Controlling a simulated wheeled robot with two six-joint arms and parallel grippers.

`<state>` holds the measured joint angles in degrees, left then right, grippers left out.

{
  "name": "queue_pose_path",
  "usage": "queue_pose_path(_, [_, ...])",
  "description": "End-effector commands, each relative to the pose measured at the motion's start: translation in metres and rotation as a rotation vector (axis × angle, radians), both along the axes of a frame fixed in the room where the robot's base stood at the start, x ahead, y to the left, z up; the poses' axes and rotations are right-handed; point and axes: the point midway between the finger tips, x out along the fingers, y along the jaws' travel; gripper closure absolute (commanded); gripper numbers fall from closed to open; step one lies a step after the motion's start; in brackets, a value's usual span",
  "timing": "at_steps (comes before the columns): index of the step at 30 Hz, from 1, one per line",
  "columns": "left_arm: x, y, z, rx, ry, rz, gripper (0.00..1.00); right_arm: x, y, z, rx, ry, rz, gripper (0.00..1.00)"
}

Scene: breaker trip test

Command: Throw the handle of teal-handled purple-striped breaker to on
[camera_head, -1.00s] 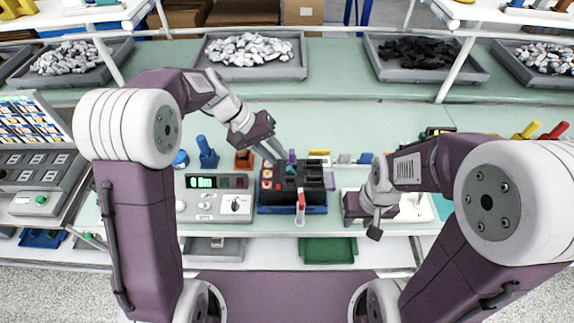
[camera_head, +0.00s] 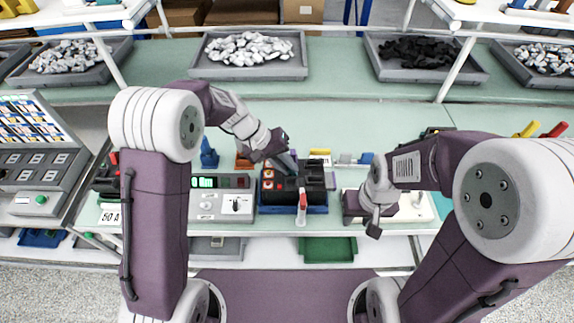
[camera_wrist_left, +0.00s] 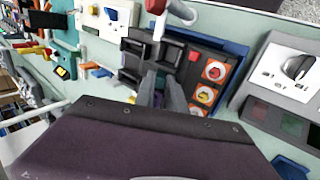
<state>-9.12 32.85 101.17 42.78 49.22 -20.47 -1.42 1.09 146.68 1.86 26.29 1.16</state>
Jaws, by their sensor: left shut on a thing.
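The black breaker block (camera_head: 316,180) stands in a blue tray (camera_head: 290,210) at the middle of the bench. It also shows in the wrist view (camera_wrist_left: 138,58), with round orange-framed buttons along one side. My left gripper (camera_head: 291,168) reaches down into the block from the upper left, its fingers shut on the teal handle. In the wrist view its two fingers (camera_wrist_left: 163,85) are close together over the block, with a bit of purple between them. The handle itself is mostly hidden by the fingers. My right gripper (camera_head: 375,226) hangs right of the block, its fingertips unclear.
A red-tipped white lever (camera_head: 302,205) stands at the block's front edge. A grey meter box (camera_head: 236,205) with a green display is just left. A white panel (camera_head: 415,207) lies right, partly behind my right arm. Bins of parts line the back.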

Motion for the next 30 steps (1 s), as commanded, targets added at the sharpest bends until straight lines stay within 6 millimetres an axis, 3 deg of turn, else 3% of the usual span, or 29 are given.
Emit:
queue_pose_path(11, [-0.001,-0.006,0.008,0.076,0.002,-0.004,1.0,0.0,0.0,0.029,0.0,0.0,0.0,0.65])
queue_pose_path(14, [-0.001,-0.009,0.013,0.125,0.002,-0.006,1.0,0.0,0.0,0.048,0.0,0.0,0.0,0.65])
queue_pose_path(19, [-0.002,-0.019,0.023,0.259,0.002,-0.01,1.0,0.0,0.0,0.096,0.0,0.0,0.0,0.65])
queue_pose_path(24, [-0.002,-0.03,0.021,0.42,-0.001,-0.012,1.0,0.0,0.0,0.136,0.0,0.0,0.0,0.65])
queue_pose_path(30, [0.0,-0.043,0.011,0.608,-0.006,-0.01,1.0,0.0,0.0,0.149,0.0,0.0,0.0,0.65])
